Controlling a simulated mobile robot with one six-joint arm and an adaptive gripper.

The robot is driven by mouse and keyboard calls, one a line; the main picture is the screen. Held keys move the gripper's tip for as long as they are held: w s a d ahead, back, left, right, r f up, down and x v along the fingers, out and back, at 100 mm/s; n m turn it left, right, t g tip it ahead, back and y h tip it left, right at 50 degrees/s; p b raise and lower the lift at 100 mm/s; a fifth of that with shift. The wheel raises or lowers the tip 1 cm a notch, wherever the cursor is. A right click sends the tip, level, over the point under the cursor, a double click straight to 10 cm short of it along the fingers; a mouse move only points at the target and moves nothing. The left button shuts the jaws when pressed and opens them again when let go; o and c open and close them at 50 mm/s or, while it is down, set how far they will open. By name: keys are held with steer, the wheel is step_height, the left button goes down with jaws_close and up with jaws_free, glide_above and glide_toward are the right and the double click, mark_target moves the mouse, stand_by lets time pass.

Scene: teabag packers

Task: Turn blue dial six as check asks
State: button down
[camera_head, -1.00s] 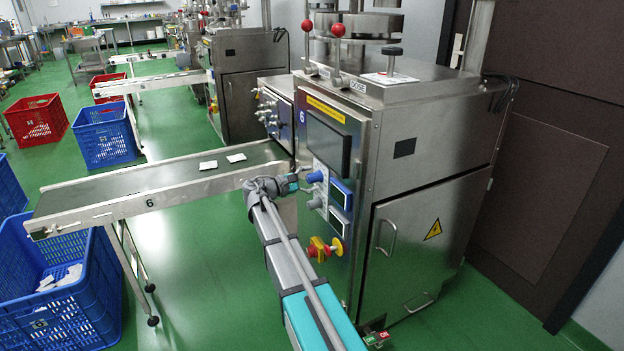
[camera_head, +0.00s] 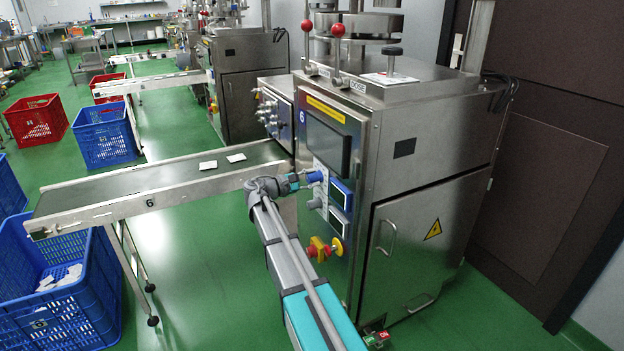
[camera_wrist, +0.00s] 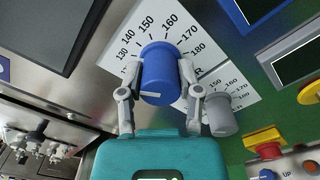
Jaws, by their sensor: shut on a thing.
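The blue dial (camera_wrist: 160,73) is on the front panel of machine 6, over a white scale plate (camera_wrist: 146,24) with numbers around 130 to 180. A white pointer line shows on the dial's face. My gripper (camera_wrist: 158,80) has one finger on each side of the dial and is shut on it. In the head view the blue dial (camera_head: 315,177) is at the tip of my gripper (camera_head: 303,179), which reaches in from the left. The dial's far side is hidden in the wrist view.
A grey dial (camera_wrist: 221,116) with its own scale sits close beside the blue one. A red and yellow switch (camera_head: 324,248) is below. Small displays (camera_head: 340,197) are to the right, and a dark screen (camera_head: 328,147) is above. Conveyor 6 (camera_head: 110,196) runs to the left.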

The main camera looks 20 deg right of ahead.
steer(key=shift+m, duration=0.4)
steer(key=m, duration=0.5)
steer(key=shift+f, duration=0.1)
steer(key=m, duration=0.6)
steer(key=shift+s, duration=0.1)
steer(key=shift+c, duration=1.4)
jaws_free()
steer(key=shift+a, duration=0.15)
steer(key=a, duration=1.1)
steer(key=shift+s+a, duration=0.15)
steer(key=shift+a, duration=0.2)
